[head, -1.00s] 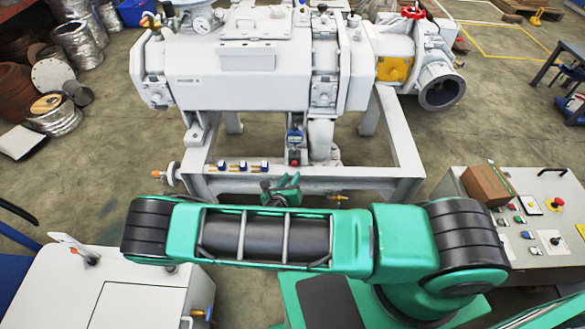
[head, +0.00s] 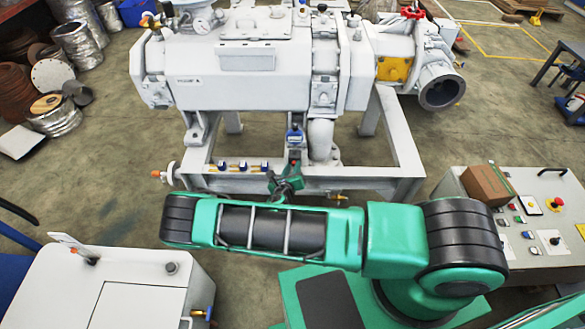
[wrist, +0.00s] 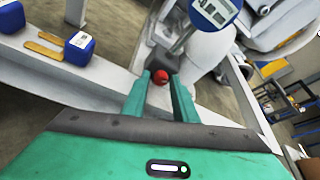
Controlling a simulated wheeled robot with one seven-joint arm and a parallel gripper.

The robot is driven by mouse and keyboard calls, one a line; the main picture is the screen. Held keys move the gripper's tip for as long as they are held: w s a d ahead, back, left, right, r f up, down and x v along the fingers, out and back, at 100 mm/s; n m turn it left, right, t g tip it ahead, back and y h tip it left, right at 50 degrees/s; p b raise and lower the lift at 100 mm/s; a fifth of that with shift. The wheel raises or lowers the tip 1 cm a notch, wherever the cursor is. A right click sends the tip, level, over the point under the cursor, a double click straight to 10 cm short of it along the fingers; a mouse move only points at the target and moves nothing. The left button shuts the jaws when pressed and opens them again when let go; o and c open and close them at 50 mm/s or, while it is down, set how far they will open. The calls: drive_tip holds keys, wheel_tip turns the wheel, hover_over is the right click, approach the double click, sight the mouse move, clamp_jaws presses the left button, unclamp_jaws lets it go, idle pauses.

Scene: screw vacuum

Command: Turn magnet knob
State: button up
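A small round red knob (wrist: 160,77) shows in the wrist view, below a round blue-rimmed gauge (wrist: 215,12). The gauge also shows in the head view (head: 294,137), on the front of the white pump frame. My gripper (wrist: 160,80) is open, with its two green fingers pointing at the knob. The knob appears between the fingertips, with gaps at its sides. I cannot tell whether it is inside the fingers or just beyond them. In the head view my gripper (head: 288,182) is at the frame's front beam, and the knob is mostly hidden there.
The white vacuum pump (head: 245,75) stands on its frame (head: 385,185). A control panel (head: 520,225) with a brown box is at right, a white cabinet (head: 125,290) at lower left.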

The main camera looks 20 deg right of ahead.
drive_tip(key=shift+w+d+f, duration=0.1)
drive_tip(key=shift+w, duration=0.15)
clamp_jaws()
drive_tip(key=shift+m, duration=0.3)
drive_tip(key=shift+s+d+m+y, duration=0.1)
drive_tip(key=shift+d+m+y, duration=0.2)
drive_tip(key=shift+m+y, duration=0.8)
drive_tip(key=shift+d+m+t+y, duration=0.15)
drive_tip(key=shift+m+t+y, duration=0.4)
drive_tip(key=shift+m, duration=0.75)
drive_tip(key=shift+y, duration=0.25)
